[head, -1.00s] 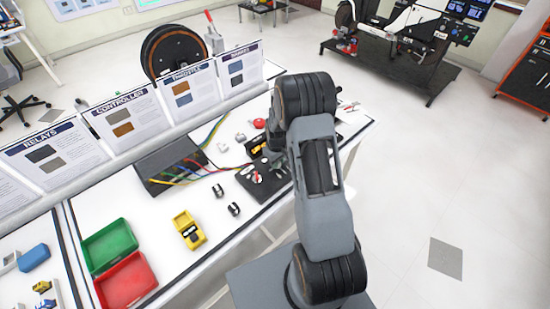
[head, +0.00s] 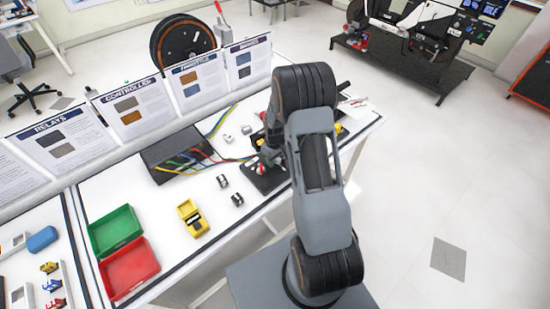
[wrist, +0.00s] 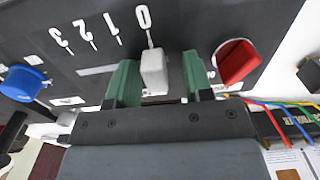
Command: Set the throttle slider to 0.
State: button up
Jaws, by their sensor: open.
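In the wrist view a pale grey slider knob (wrist: 153,68), the throttle slider by its scale, stands on a black panel (wrist: 90,18) marked 0, 1, 2, 3. The knob lines up with the tick under 0. A light slot strip runs left from it, below the other numerals. My gripper (wrist: 160,78) is open, with one green finger on each side of the knob. Small gaps seem to show between fingers and knob. In the head view my gripper is over the black panel (head: 268,180), and my arm hides much of it; I cannot make out the slider there.
A red knob (wrist: 236,62) stands close to the right finger; a blue knob (wrist: 22,82) is further left. In the head view, coloured wires join a dark box (head: 178,153). A yellow meter (head: 192,217), green bin (head: 115,230) and red bin (head: 129,268) stand left.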

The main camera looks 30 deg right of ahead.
jog(key=shift+r, duration=0.1)
notch_tip(320, 180, up, 14)
jog(key=shift+b, duration=0.45)
jog(key=shift+f, duration=0.2)
dwell(0.3)
jog(key=s+a+r+m+t, duration=0.1)
jog(key=s+a+r+t, duration=0.1)
jog(key=s+a+r, duration=0.3)
jog(key=s+a+r+m+t, duration=0.1)
jog(key=s+a+r, duration=0.4)
jog(key=s, duration=0.7)
jog(key=shift+s+a+r+m+t, duration=0.3)
jog(key=shift+r+t, duration=0.2)
jog(key=shift+r, duration=0.3)
jog(key=shift+d, duration=0.1)
